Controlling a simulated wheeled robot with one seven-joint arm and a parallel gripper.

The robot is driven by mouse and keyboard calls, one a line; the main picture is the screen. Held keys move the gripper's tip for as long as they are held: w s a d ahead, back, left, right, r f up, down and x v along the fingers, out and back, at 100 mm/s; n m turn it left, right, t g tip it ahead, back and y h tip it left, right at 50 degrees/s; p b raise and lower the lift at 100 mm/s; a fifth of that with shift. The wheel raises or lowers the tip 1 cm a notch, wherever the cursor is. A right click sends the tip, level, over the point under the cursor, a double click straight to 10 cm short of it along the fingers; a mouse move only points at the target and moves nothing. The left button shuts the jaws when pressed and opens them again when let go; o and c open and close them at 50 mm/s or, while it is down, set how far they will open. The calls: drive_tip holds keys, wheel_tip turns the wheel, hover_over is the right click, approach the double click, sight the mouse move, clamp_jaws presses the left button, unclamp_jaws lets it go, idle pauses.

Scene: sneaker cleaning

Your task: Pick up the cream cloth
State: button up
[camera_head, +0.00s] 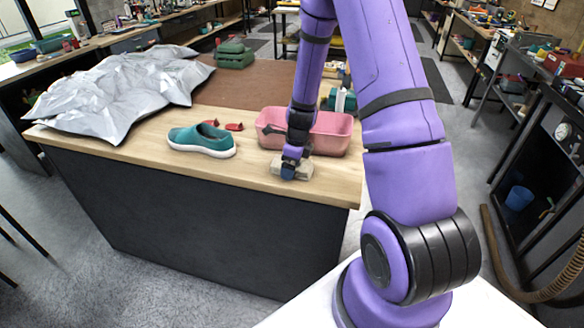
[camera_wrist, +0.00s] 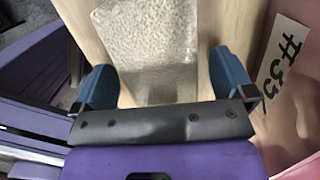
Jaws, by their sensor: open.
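The cream cloth (camera_wrist: 146,45) lies on the wooden table top, a textured, folded-looking pad in the wrist view. It also shows in the head view (camera_head: 303,170) near the table's front edge, partly hidden by my gripper. My gripper (camera_wrist: 165,82) is open, with its blue fingers apart on either side of the cloth's near end. In the head view my gripper (camera_head: 289,172) points down over the cloth. I see no finger closed on it. Whether the fingers touch the table is hard to tell.
A pink bin (camera_head: 333,133) stands right behind my gripper; its wall with a label (camera_wrist: 285,60) is close at the right in the wrist view. A teal sneaker (camera_head: 200,140) is to the left. A silver crumpled sheet (camera_head: 110,90) covers the table's left end.

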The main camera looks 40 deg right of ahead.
drive_tip(key=shift+f, duration=0.15)
drive_tip(key=c, duration=1)
drive_tip(key=shift+o, duration=0.2)
